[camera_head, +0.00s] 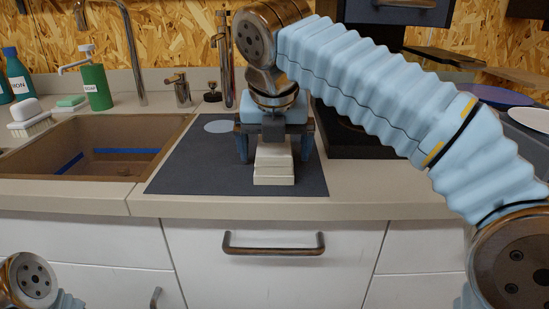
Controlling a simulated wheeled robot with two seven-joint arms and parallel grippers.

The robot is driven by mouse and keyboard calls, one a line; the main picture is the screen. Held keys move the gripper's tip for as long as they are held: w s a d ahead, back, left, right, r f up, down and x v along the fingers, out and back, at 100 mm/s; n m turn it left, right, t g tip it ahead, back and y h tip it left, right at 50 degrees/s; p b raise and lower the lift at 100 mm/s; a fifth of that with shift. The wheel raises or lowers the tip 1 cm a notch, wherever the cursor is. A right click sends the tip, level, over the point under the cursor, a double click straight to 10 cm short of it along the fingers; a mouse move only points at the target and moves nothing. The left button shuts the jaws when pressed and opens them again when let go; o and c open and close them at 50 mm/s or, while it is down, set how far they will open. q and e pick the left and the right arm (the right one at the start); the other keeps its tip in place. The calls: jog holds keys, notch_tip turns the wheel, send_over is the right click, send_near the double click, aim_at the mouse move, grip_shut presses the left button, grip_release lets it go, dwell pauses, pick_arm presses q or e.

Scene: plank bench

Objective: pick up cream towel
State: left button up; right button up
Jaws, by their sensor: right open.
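The cream towel (274,167) is a small folded stack lying near the front edge of the dark grey mat (195,172) on the counter. My right gripper (276,150) points down over the towel's far part. Its two fingers are apart, one on each side of the towel, and no contact with the cloth can be made out. The gripper body hides the towel's far end. My left gripper is not in view; only a round joint of my left arm (32,281) shows at the bottom left corner.
A brown sink (95,176) lies left of the mat. A dark appliance (355,140) is right of the mat, with plates (503,96) farther right. A drawer handle (273,245) is below the counter edge.

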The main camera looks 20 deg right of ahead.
jog(key=shift+f, duration=0.1)
jog(key=shift+c, duration=0.5)
jog(key=c, duration=1.1)
jog(key=shift+o, duration=0.2)
jog(key=shift+r, duration=0.2)
